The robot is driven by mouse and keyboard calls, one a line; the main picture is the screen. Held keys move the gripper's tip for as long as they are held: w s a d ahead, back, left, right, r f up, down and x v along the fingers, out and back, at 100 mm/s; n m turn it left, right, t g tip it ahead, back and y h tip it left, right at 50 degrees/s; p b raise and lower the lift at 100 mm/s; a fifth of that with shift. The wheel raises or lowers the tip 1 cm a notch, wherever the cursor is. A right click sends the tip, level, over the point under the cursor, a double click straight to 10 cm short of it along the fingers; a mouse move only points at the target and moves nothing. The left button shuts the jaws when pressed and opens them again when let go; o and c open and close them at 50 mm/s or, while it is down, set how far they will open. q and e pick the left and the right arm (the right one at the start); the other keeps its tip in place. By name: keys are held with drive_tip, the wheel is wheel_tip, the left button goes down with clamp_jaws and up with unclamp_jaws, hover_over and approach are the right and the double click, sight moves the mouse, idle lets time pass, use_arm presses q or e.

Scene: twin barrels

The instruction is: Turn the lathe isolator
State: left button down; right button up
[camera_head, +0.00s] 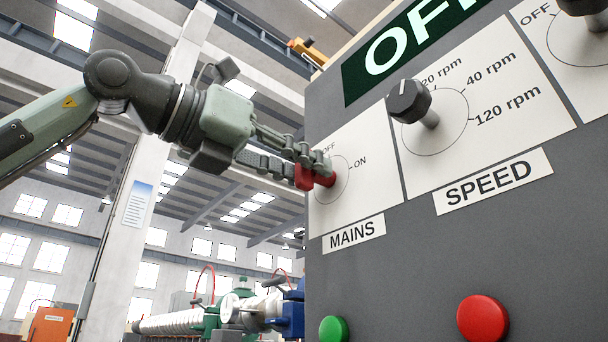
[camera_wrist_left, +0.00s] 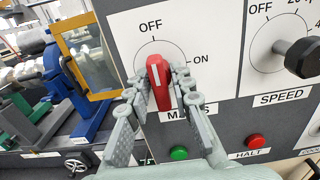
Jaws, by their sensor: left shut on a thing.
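The lathe isolator is a red knob (camera_head: 316,178) on the grey control panel, over the label MAINS, with OFF and ON marked round it. It also shows in the left wrist view (camera_wrist_left: 160,84), where its white line points up toward OFF. My left gripper (camera_head: 312,168) reaches it from the left and is shut on it. In the left wrist view its two fingers (camera_wrist_left: 162,90) lie on either side of the knob. The fingers hide part of the knob and of the MAINS label. My right gripper is in neither view.
A black SPEED knob (camera_head: 408,101) stands out from the panel (camera_head: 400,260) right of the isolator. A green button (camera_head: 333,329) and a red button (camera_head: 482,318) sit below. Machinery (camera_head: 230,312) stands behind, left of the panel. The space left of the panel's face is open around my arm.

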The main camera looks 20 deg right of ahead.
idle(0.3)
use_arm(q)
drive_tip(key=c, duration=1.5)
unclamp_jaws()
drive_tip(key=shift+c, duration=0.2)
drive_tip(key=v, duration=1.2)
